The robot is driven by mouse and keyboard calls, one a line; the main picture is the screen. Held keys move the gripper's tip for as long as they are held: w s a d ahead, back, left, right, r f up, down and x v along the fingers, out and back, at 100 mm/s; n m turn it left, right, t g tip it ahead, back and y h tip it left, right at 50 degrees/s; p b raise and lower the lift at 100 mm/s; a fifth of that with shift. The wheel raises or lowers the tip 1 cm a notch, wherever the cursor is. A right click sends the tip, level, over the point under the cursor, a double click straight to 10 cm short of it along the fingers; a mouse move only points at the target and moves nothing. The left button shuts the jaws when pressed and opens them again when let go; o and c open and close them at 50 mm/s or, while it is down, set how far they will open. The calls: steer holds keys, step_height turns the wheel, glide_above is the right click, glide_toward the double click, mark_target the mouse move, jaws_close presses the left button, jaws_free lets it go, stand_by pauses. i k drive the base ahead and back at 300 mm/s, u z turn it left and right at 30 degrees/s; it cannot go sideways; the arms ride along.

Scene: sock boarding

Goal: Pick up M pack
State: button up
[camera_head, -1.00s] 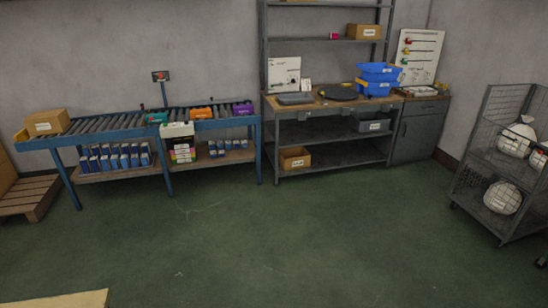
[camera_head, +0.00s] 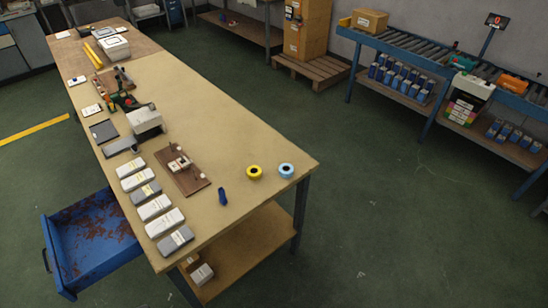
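Several flat white and grey packs lie in a row along the left edge of the long tan table (camera_head: 240,135). From the near end they are a grey pack (camera_head: 176,240), a white pack (camera_head: 165,223), another white pack (camera_head: 155,207), a grey pack (camera_head: 146,192) and further light packs (camera_head: 133,181). Their labels are too small to read, so I cannot tell which is the M pack. Another light pack (camera_head: 202,274) sits on the shelf under the table. My gripper is not in view.
A blue drawer (camera_head: 90,245) stands pulled out at the table's left. A brown board (camera_head: 183,172), yellow roll (camera_head: 254,172), light blue roll (camera_head: 286,170) and dark blue item (camera_head: 222,197) lie on the table. A roller conveyor (camera_head: 440,68) stands at the back right. Green floor is clear at right.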

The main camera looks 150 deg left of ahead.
mark_target(176, 166)
steer(key=z, duration=2.35)
steer(key=k, duration=2.55)
steer(key=z, duration=1.15)
steer(key=i, duration=0.5)
steer(key=z, duration=0.15)
